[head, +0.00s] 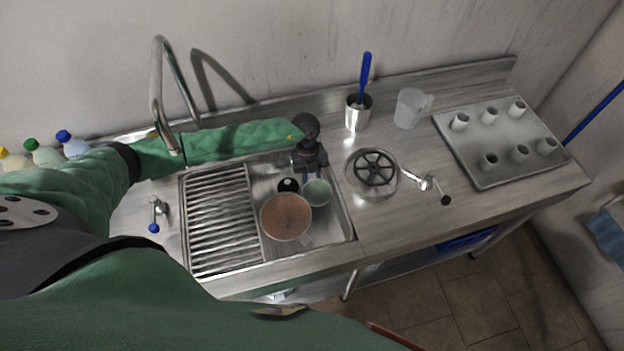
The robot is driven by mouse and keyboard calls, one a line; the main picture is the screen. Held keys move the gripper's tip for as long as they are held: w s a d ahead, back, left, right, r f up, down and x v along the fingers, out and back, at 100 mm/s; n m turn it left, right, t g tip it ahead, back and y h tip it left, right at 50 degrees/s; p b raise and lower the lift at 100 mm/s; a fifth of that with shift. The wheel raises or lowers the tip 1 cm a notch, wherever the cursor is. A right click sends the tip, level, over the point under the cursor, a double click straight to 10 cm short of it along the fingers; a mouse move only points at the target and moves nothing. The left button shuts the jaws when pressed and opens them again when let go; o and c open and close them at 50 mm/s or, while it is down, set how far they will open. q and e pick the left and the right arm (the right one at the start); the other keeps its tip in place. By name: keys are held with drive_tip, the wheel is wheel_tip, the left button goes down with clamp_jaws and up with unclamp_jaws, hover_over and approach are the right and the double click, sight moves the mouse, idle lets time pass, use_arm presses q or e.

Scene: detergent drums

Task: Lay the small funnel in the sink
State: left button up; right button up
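A small pale green round piece (317,193), which looks like the small funnel, sits inside the sink (340,222) near its right side. Its spout is not visible from above. My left gripper (312,176) reaches in from the left over the sink's back edge and points down at the green piece's far rim. Its two fingertips stand apart with a gap between them. I cannot tell whether they touch the rim. A larger brown round vessel (285,217) is in the sink just in front, beside the green piece. My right gripper is not in view.
A ribbed rack (220,215) covers the sink's left part. A tall faucet (157,90) stands behind it.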

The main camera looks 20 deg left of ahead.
use_arm(q)
drive_tip(key=shift+f+b, duration=0.35)
drive_tip(key=shift+f, duration=0.2)
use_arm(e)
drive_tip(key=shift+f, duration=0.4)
use_arm(q)
drive_tip(key=o, duration=1)
drive_tip(key=shift+c, duration=0.2)
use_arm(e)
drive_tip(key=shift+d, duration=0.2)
use_arm(q)
drive_tip(key=shift+r, duration=0.1)
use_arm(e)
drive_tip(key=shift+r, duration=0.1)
